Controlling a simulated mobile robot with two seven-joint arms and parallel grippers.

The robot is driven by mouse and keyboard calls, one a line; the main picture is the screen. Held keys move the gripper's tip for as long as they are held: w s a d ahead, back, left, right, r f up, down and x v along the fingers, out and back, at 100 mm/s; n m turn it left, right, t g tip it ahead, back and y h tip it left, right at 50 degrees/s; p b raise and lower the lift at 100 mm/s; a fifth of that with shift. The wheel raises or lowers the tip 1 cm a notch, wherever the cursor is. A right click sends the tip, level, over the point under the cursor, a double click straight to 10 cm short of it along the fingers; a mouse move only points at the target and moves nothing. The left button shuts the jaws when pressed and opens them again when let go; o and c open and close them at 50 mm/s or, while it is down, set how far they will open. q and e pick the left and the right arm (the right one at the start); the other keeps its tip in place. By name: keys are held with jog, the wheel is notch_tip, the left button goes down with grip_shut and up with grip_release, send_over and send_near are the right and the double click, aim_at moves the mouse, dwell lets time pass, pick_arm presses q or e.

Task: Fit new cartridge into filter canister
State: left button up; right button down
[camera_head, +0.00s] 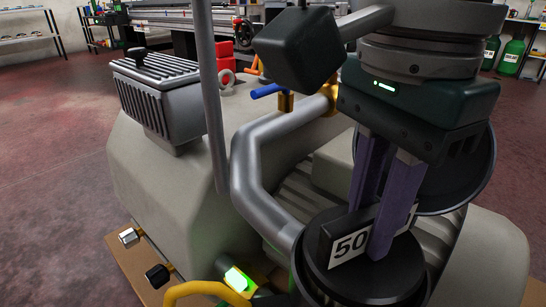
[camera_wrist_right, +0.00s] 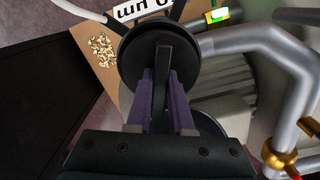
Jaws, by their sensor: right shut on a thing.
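The right wrist view shows the bar between the fingers (camera_wrist_right: 161,110) and the round cap (camera_wrist_right: 129,62) beyond. The filter canister is mostly hidden under the cap, where the grey pipe comes in. I cannot tell how deep the cartridge sits. My left gripper is not in view.
A bent grey pipe (camera_head: 252,165) with a brass fitting and blue lever runs close left of the cap. A dark round bowl or lid (camera_head: 470,185) is behind my fingers. A green-lit indicator (camera_head: 237,279) and yellow hose (camera_head: 195,290) are at the front. Pale pellets (camera_wrist_right: 103,50) lie on cardboard.

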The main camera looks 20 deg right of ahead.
jog(key=shift+s+f, duration=0.1)
jog(key=c, duration=0.8)
grip_release()
jog(key=shift+r, duration=0.35)
notch_tip(320, 180, up, 12)
jog(key=p, duration=0.5)
jog(key=shift+f, duration=0.15)
